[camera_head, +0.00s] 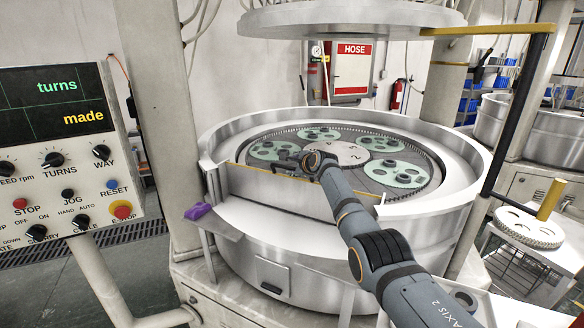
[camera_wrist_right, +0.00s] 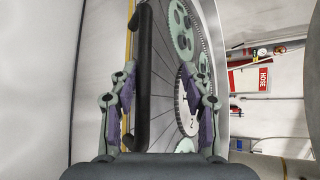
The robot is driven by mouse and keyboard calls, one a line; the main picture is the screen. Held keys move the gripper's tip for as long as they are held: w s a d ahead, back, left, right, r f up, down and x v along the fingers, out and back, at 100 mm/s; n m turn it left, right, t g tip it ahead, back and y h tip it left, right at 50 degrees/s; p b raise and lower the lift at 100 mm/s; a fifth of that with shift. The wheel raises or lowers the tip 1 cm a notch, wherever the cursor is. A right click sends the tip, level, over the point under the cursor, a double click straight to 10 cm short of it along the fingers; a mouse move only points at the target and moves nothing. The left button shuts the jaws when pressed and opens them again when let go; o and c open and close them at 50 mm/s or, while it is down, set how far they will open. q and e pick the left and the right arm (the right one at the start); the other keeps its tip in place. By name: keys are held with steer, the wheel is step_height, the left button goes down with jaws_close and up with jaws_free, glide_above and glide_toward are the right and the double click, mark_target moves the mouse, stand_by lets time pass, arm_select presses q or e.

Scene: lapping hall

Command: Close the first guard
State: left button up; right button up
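The guard (camera_head: 275,188) is a pale metal panel with a yellow top edge, at the front gap in the round machine's rim. In the right wrist view the guard's yellow edge (camera_wrist_right: 128,42) runs up the left side, with a black bar handle (camera_wrist_right: 143,75) beside it. My right gripper (camera_head: 290,158) is over the guard's top edge. In the wrist view its two fingers (camera_wrist_right: 167,72) are apart, with the handle between them, closer to the left finger. I cannot tell whether they touch it. My left gripper is out of view.
Green carriers (camera_head: 273,150) with several holes lie on the plate inside the rim. A raised upper plate (camera_head: 350,18) hangs above. A control panel (camera_head: 65,150) stands left, a purple object (camera_head: 198,211) lies on the front ledge, and a stacked disc (camera_head: 527,228) stands right.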

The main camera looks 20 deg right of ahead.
steer(key=shift+r, duration=0.2)
steer(key=shift+s, duration=0.15)
steer(key=shift+s+r, duration=0.15)
steer(key=shift+s, duration=0.3)
steer(key=v, duration=1)
steer(key=shift+s, duration=0.3)
steer(key=shift+s, duration=0.1)
